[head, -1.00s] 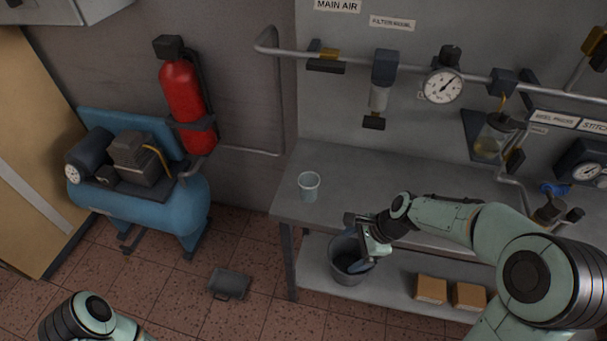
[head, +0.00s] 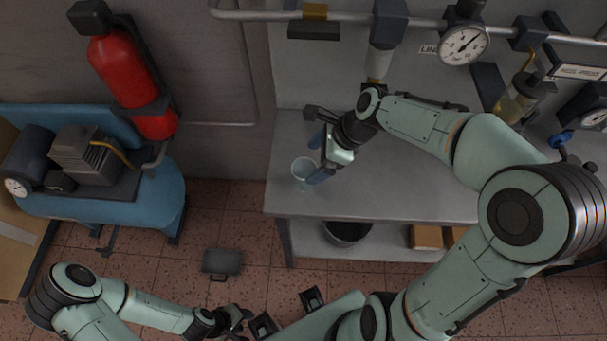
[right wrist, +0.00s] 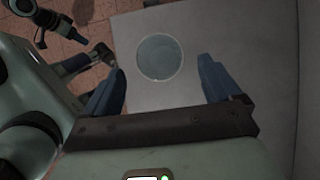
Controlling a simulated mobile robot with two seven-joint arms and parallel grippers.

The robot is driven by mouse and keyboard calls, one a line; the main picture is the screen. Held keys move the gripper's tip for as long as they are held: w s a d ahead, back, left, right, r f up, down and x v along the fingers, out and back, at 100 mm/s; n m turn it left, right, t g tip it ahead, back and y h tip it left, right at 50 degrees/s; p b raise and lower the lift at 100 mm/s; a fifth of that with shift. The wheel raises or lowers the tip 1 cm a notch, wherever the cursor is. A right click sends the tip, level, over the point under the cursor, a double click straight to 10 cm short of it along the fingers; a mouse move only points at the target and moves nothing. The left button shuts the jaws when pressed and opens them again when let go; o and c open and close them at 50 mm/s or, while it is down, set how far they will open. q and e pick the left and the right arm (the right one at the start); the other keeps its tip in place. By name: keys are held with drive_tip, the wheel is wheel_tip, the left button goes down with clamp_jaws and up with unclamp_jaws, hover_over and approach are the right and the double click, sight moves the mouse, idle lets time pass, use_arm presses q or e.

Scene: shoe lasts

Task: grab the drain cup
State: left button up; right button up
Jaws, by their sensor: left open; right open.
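The drain cup (head: 303,173) is a pale, translucent, open-topped cup. It stands upright on the left part of the grey bench, near its front edge. My right gripper (head: 319,158) is just to the right of the cup in the head view, with its blue fingers apart. In the right wrist view the cup (right wrist: 160,58) lies ahead and between the two open fingers (right wrist: 160,82), with gaps on both sides. I cannot tell whether any finger touches it. My left gripper (head: 246,322) is low in the head view, away from the bench, and its fingertips are small and dark there.
The grey bench (head: 400,195) is bare around the cup. A dark bucket (head: 347,232) and a cardboard box (head: 426,237) sit on the shelf below. A pipe (head: 270,15) with a filter (head: 383,35) and gauge (head: 463,43) runs above. A grey tray (head: 222,262) lies on the floor.

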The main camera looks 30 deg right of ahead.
sight(301, 172)
drive_tip(key=shift+x, duration=3.55)
drive_tip(key=c, duration=1)
